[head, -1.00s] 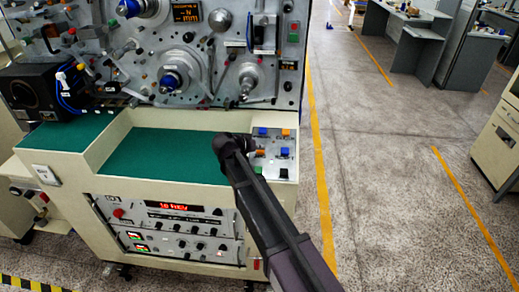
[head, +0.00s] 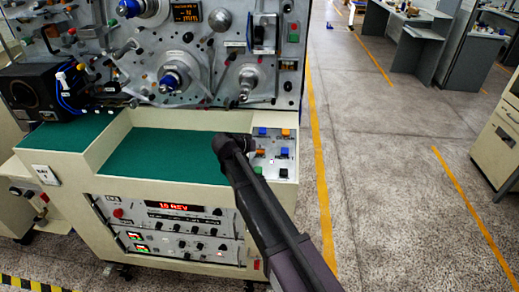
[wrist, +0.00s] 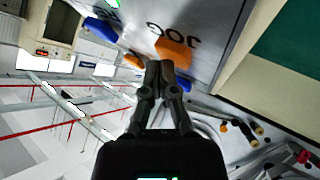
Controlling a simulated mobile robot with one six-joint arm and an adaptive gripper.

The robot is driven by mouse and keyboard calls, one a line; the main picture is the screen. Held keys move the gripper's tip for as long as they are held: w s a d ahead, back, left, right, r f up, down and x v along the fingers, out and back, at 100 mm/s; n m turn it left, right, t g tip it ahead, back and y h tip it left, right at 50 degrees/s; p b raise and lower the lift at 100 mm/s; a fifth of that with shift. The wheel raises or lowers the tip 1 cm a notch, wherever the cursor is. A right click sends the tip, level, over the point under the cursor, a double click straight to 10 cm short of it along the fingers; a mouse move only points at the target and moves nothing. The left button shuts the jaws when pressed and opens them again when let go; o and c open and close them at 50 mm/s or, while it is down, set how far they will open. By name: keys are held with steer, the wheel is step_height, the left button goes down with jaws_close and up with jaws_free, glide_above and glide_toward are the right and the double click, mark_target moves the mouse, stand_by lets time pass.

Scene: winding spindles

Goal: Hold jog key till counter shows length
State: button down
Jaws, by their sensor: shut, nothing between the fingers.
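The orange jog key (wrist: 176,53) lies beside upside-down "JOG" lettering in the wrist view. My gripper (wrist: 160,66) is shut and empty, its tips against or just over the key's edge; I cannot tell how far the key is pressed. In the head view my gripper (head: 250,144) is at the left side of the key panel (head: 291,172), by an orange key (head: 260,153). A small amber display (head: 187,12) is on the upright machine face, its characters too small to read surely. A red display (head: 172,206) below seems to read "1.0 REV".
Blue keys (head: 284,152), another orange key (head: 286,133) and a green key (head: 258,170) sit close by on the panel. A green mat (head: 165,155) lies left of it. Spindles (head: 172,80) stick out above. Open floor (head: 380,170) lies to the right.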

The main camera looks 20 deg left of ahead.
steer(key=shift+r, duration=0.1)
steer(key=shift+s+r+p, duration=0.2)
steer(key=shift+r+p, duration=0.55)
steer(key=shift+p, duration=0.1)
steer(key=r+p, duration=0.2)
steer(key=s+r+p, duration=0.1)
steer(key=r+p, duration=0.1)
steer(key=shift+s+d+r+p, duration=0.15)
steer(key=shift+d+r+p, duration=0.05)
steer(key=shift+r+p, duration=0.2)
steer(key=shift+d, duration=0.1)
stand_by(0.5)
